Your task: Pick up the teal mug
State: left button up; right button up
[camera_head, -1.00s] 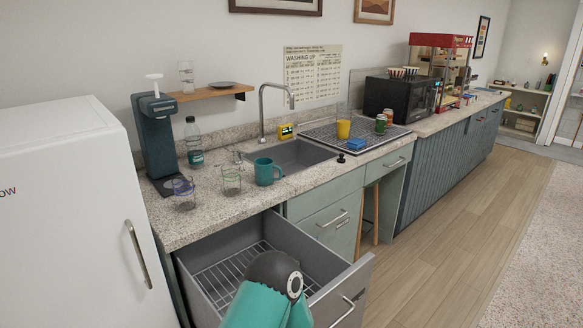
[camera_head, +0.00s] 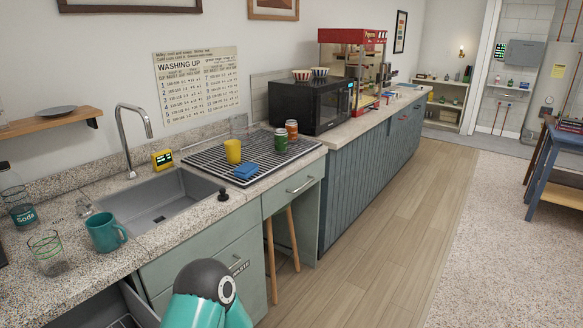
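The teal mug (camera_head: 105,233) stands upright on the speckled counter (camera_head: 170,222), near its front edge and left of the sink. A part of my own arm, teal with a dark rounded joint, shows at the bottom of the view, to the right of and below the mug. Neither gripper shows in the view, and nothing is seen holding the mug.
A glass (camera_head: 48,254) stands left of the mug, with a soda bottle (camera_head: 19,207) behind. The sink (camera_head: 165,200) lies right of it. A yellow cup (camera_head: 233,151) and blue sponge (camera_head: 247,171) are on the rack. An open drawer (camera_head: 122,308) juts out below.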

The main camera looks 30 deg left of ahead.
aim_at(102, 228)
jog(key=i, duration=2.2)
jog(key=u, duration=2.45)
jog(key=k, duration=0.4)
jog(key=u, duration=0.45)
jog(key=i, duration=0.9)
jog(key=z, duration=0.4)
